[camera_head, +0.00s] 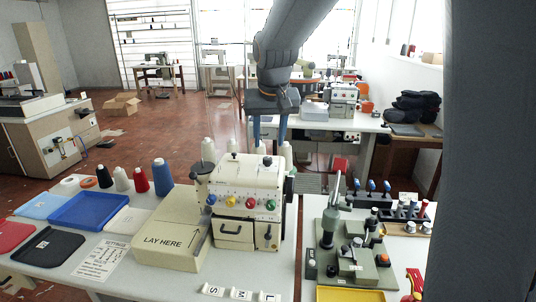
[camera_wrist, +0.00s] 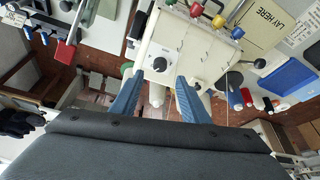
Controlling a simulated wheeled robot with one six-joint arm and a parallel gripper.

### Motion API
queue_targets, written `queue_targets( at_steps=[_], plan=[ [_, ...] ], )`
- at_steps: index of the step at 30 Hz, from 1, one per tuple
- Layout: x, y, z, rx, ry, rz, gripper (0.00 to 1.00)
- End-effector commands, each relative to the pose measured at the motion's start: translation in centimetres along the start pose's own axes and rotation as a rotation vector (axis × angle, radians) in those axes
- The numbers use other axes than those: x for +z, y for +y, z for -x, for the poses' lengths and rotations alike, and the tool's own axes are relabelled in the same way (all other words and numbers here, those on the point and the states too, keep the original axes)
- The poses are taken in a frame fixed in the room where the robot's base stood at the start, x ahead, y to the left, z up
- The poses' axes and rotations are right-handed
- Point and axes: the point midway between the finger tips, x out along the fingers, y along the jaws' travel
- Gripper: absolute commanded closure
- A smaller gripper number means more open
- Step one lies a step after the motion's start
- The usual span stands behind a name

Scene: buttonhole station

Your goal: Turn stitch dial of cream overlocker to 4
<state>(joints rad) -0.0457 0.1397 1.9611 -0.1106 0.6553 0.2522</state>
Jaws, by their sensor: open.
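The cream overlocker (camera_head: 232,208) stands upright on the near table, with blue, yellow, green and red knobs across its front. My gripper (camera_head: 270,142) is above and behind it, pointing down, with its two blue fingers apart and nothing between them. In the wrist view, the overlocker (camera_wrist: 196,50) lies beyond and between the open fingers of my gripper (camera_wrist: 158,80). A small round dark dial (camera_wrist: 160,64) on a pale panel shows between the fingertips, apart from them. Its markings are too small to read.
A cream box marked LAY HERE (camera_head: 165,242) adjoins the overlocker at left. Thread cones (camera_head: 162,178) and a blue tray (camera_head: 88,211) are farther left. A green press (camera_head: 345,250) stands on the right table. Letter tags (camera_head: 240,294) lie at the front edge.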

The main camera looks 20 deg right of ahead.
Motion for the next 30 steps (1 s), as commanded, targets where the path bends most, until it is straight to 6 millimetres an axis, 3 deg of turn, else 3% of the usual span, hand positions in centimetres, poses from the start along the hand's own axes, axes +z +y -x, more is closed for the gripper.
queue_targets(
  at_steps=[13, 26, 30],
  plan=[
    [0.2, 0.1, -6.0, 0.001, -0.005, 0.001, 0.59],
    [0.1, 0.1, -7.2, 0.0, -0.001, 0.001, 0.59],
    [0.1, 0.1, -7.2, 0.0, -0.001, 0.001, 0.77]
  ],
)
